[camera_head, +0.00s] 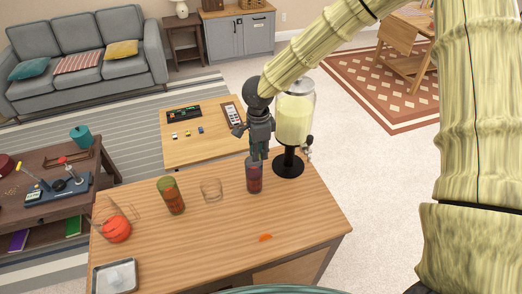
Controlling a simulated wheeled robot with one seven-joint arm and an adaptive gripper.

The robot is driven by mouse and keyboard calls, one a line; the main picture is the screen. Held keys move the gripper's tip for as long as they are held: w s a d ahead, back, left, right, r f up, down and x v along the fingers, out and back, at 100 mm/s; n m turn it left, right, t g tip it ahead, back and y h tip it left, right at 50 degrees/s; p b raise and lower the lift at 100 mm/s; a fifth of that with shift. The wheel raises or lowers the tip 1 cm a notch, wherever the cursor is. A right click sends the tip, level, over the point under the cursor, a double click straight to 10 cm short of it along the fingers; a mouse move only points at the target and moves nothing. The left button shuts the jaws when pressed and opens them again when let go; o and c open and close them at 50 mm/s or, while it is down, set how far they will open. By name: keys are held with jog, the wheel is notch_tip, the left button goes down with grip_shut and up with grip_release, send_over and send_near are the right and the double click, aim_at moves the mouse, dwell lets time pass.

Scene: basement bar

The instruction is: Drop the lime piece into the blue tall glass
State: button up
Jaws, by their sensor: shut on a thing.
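My gripper (257,155) points down right at the mouth of a tall glass (254,181). The glass stands upright near the far edge of the wooden table, with a bluish-purple tint and dark red contents. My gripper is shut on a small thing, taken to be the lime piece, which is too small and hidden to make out. I cannot tell whether the fingertips are inside the rim or just above it. No lime piece shows on the table.
A drink dispenser (295,119) stands close right of my gripper. A short clear glass (211,189), green-amber tall glass (172,197) and pitcher (116,228) stand left. An orange slice (265,237) lies in front; an ice tray (102,288) is front left. The table's (200,250) front middle is mostly clear.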

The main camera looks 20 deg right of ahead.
jog(key=shift+f, duration=0.55)
jog(key=o, duration=0.8)
jog(key=shift+c, duration=0.2)
jog(key=shift+r, duration=0.1)
notch_tip(320, 180, up, 12)
jog(key=shift+d, duration=0.1)
